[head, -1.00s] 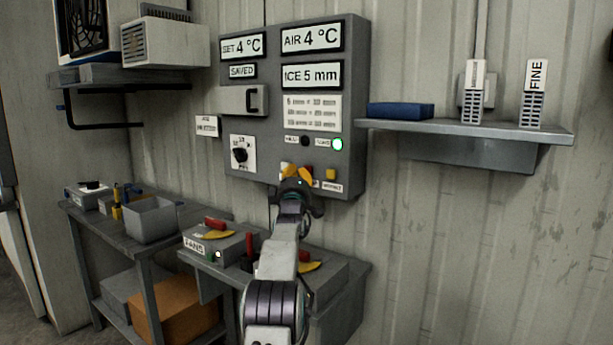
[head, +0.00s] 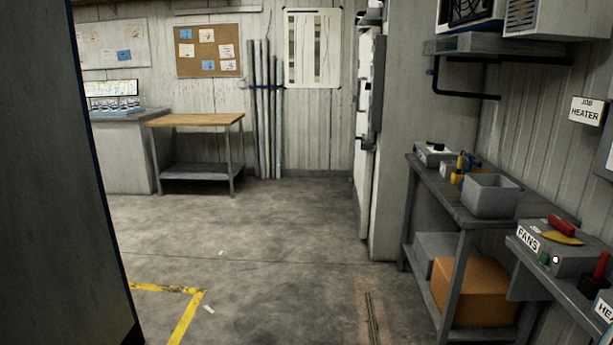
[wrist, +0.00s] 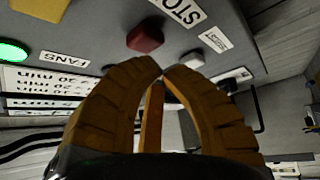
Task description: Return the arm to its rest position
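My gripper (wrist: 163,74) shows only in the wrist view. Its two yellow fingers curve together and their tips meet, with nothing seen between them. Behind and above the fingertips in that view is the grey control panel (wrist: 95,35), with a red button (wrist: 146,37) beside a label reading "STO", cut off by the frame edge. A lit green lamp (wrist: 12,51) and part of a yellow button (wrist: 40,8) are at the left. I cannot tell whether the fingertips touch the panel. The arm is out of the head view.
In the head view, a workbench (head: 440,190) with a grey bin (head: 490,195) and the fans box (head: 560,250) stand at the right. A dark upright surface (head: 95,190) fills the left edge. Open floor (head: 280,240) lies between, with a wooden-topped table (head: 195,120) behind.

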